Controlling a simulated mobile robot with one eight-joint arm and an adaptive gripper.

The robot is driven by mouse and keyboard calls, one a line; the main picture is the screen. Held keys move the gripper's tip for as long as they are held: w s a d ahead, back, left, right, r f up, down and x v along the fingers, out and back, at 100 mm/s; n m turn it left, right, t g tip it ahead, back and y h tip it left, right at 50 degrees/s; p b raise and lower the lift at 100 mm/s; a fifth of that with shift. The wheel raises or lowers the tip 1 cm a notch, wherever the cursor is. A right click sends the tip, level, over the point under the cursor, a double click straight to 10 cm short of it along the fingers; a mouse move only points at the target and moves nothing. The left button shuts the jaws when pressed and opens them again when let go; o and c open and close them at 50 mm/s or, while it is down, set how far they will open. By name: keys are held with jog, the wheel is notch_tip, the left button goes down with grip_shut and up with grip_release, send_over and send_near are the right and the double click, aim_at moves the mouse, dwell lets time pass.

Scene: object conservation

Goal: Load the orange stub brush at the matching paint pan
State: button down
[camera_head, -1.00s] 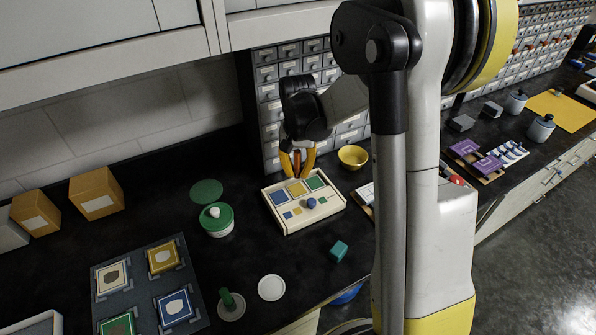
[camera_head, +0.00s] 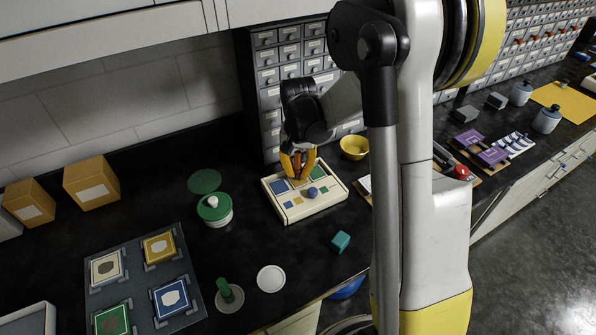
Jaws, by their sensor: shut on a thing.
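My gripper (camera_head: 298,177) has yellow-orange fingers and is shut on the orange stub brush (camera_head: 297,165), which shows only as a narrow strip between the fingers. The gripper points down over the back middle of the cream paint tray (camera_head: 288,218). The tray has a green pan (camera_head: 318,171) at back right and a blue pan (camera_head: 276,187) at left. The yellow pan between them is mostly hidden behind the fingers. I cannot tell whether the brush tip touches it. A blue round-topped stub (camera_head: 313,192) stands at the tray's front.
A green-lidded jar (camera_head: 214,209) stands left of the tray and a yellow bowl (camera_head: 353,147) behind right. A teal block (camera_head: 340,241), a white disc (camera_head: 270,279) and a green stub on a pale disc (camera_head: 225,291) are in front. Grey drawers (camera_head: 270,76) rise behind.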

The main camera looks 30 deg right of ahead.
aim_at(298, 153)
jog(key=shift+f+b, duration=0.55)
dwell(1.5)
jog(key=shift+r+p, duration=2.45)
jog(key=shift+r, duration=1.1)
jog(key=shift+s+f, duration=0.1)
